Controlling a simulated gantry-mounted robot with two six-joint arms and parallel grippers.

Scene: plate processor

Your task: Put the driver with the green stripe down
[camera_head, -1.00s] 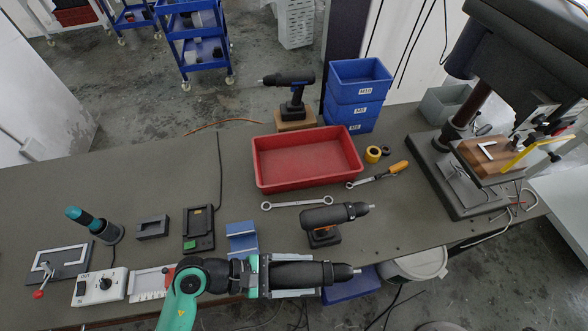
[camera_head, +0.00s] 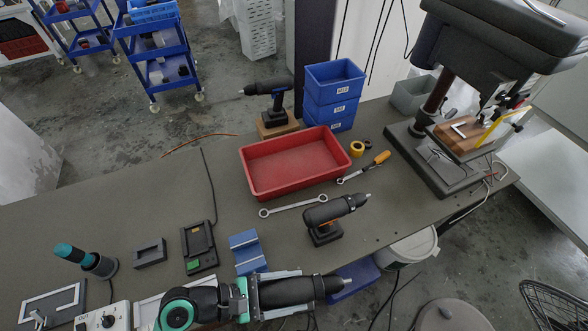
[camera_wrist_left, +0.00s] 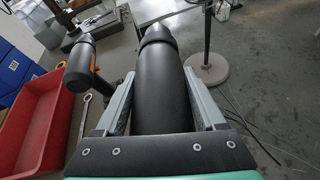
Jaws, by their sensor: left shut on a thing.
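My left gripper (camera_head: 284,291) is shut on a black driver (camera_head: 305,290), at the near edge of the table. The driver lies sideways in the jaws, its tip pointing right. In the left wrist view its dark rounded body (camera_wrist_left: 160,85) sits between the two grey fingers. No green stripe shows on it, so I cannot tell its stripe colour. A second driver (camera_head: 332,212), with orange marks, stands on the table behind my gripper. A third driver (camera_head: 270,100), with blue marks, stands on a wooden block at the back. My right gripper is not in view.
A red tray (camera_head: 245,165) and a wrench (camera_head: 293,206) lie beyond the gripper. A blue block (camera_head: 246,252), a charger-like device (camera_head: 198,245) and a grey holder (camera_head: 150,252) stand to the left. A drill press (camera_head: 430,160) is at right.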

